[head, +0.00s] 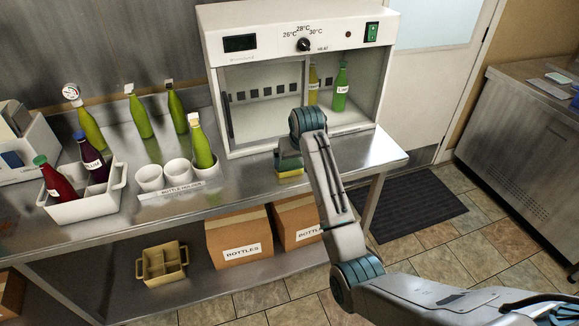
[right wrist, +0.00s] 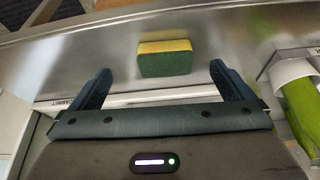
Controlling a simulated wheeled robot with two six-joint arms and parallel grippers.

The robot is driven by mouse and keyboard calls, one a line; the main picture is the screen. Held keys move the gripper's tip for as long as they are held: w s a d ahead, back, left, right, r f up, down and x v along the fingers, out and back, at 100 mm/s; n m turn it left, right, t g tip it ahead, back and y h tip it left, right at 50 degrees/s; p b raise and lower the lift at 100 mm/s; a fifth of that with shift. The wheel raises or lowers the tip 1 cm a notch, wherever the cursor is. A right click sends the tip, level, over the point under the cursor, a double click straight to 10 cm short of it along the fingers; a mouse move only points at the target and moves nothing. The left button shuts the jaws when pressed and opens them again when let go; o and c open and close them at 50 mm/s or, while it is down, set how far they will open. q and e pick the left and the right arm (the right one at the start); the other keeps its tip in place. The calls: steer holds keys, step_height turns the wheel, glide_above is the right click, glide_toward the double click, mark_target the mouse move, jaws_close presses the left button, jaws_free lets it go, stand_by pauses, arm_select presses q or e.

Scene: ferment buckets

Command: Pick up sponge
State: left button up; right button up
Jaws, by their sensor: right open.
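The sponge (right wrist: 165,62) is a small block with a green face and a yellow layer, lying on the steel table. In the right wrist view it is ahead of the gap between my two fingers and touches neither. In the head view the sponge (head: 291,175) shows just below my right gripper (head: 288,157), in front of the white cabinet, and is partly covered. My right gripper (right wrist: 162,84) is open and empty, with its dark fingers spread wider than the sponge. My left gripper is not in view.
The white heated cabinet (head: 218,52) stands behind the sponge, with two bottles inside. A bottle holder (head: 170,192) with one green bottle is to the left. Bare steel lies around the sponge.

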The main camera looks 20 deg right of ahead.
step_height(320, 180, up, 2)
steer(key=w, duration=0.2)
steer(key=p, duration=0.1)
glide_above(289, 164)
steer(key=s, duration=0.2)
steer(key=f, duration=0.4)
steer(key=shift+s+a, duration=0.15)
steer(key=shift+s, duration=0.05)
steer(key=shift+w+f+p, duration=0.2)
steer(key=shift+f+p, duration=0.1)
steer(key=shift+f, duration=0.15)
steer(key=shift+w+f+p, duration=0.15)
steer(key=shift+f+p, duration=0.25)
steer(key=p+x, duration=0.1)
steer(key=x, duration=0.2)
steer(key=shift+f, duration=0.1)
steer(key=shift+w+f, duration=0.15)
steer(key=shift+f, duration=0.35)
steer(key=c, duration=0.9)
